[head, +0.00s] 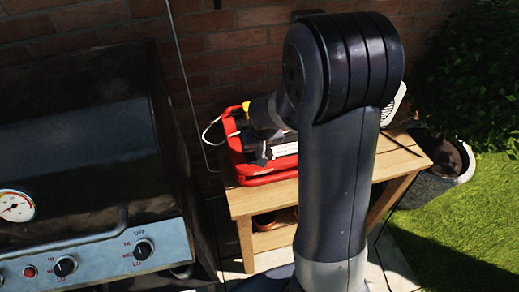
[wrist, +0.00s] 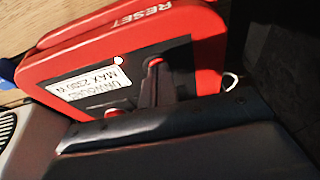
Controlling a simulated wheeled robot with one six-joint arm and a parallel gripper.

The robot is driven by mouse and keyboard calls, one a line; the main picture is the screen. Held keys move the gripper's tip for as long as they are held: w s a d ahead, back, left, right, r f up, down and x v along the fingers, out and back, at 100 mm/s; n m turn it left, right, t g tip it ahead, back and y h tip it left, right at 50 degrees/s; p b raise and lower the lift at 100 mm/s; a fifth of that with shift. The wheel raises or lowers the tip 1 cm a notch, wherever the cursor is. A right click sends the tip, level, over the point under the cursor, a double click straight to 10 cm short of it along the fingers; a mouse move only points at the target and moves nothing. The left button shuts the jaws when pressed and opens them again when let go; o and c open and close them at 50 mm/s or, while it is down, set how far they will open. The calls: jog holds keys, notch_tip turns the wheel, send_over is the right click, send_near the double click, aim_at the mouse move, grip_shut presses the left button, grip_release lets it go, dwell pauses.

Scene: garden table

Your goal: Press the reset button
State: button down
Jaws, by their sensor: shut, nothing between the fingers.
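A red-framed unit (head: 236,163) with a dark face lies on the wooden table, partly behind my arm. In the wrist view its red frame (wrist: 50,68) bears the word RESET (wrist: 145,14), and a white label (wrist: 100,84) reads "UNWOUND MAX" with a wattage. My gripper (head: 262,158) is shut and empty at the unit in the head view. In the wrist view its dark fingers (wrist: 155,75) overlap the unit's dark face. A small red spot shows at their tip; I cannot tell whether it is the reset button or whether they touch it.
A large grill (head: 80,150) with knobs and a dial stands at the left. The wooden table (head: 243,203) stands against a brick wall (head: 240,40). A white cable (head: 210,130) loops beside the unit. A dark round pot (head: 440,170) and grass lie at the right.

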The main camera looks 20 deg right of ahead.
jog(key=shift+s+f, duration=0.25)
jog(key=shift+f, duration=0.3)
jog(key=shift+w+r+p, duration=0.1)
jog(key=shift+r+p, duration=0.45)
notch_tip(320, 180, up, 4)
jog(key=p, duration=0.2)
jog(key=shift+r+p, duration=0.2)
jog(key=shift+p, duration=0.1)
jog(key=v, duration=0.9)
jog(key=shift+b, duration=0.35)
jog(key=shift+r, duration=0.1)
